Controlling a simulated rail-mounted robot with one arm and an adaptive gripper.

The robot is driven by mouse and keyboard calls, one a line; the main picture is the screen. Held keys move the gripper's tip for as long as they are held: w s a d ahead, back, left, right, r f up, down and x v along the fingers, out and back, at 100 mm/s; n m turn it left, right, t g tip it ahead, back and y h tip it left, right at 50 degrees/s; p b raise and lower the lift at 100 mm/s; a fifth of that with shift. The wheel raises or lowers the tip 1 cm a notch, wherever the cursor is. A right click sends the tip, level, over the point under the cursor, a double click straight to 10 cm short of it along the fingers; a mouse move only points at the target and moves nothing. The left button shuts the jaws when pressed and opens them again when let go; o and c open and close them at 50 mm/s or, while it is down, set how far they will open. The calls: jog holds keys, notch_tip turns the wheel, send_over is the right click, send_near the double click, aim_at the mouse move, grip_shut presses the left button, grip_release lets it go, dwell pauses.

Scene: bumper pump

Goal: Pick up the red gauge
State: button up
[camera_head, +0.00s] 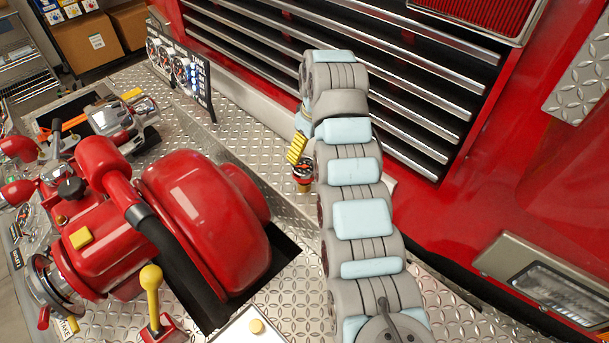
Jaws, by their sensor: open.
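A small red item with a dark and pale top (302,174), which looks like the red gauge, is on the diamond-plate deck just left of my arm. My gripper (297,150) shows only in part as a yellow ribbed piece at the end of my arm, directly above that red item. The arm hides the rest of the gripper. The jaws are open. I cannot tell whether they touch the red item or are around it.
A large red pump (200,215) stands left in a dark deck opening. A yellow-knobbed lever (151,280) rises in front of it. A black gauge panel (180,70) stands at the back left. Slatted red bodywork (400,100) borders the deck behind my arm.

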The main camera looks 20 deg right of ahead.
aim_at(305, 166)
jog(key=f, duration=0.5)
jog(key=shift+w+a, duration=0.15)
jog(key=shift+w, duration=0.2)
jog(key=f, duration=0.1)
jog(key=a+f, duration=0.1)
jog(key=f, duration=0.1)
jog(key=shift+w+f, duration=0.15)
jog(key=shift+f, duration=0.15)
jog(key=shift+w+d+f, duration=0.1)
jog(key=shift+f, duration=0.65)
jog(key=c, duration=1.2)
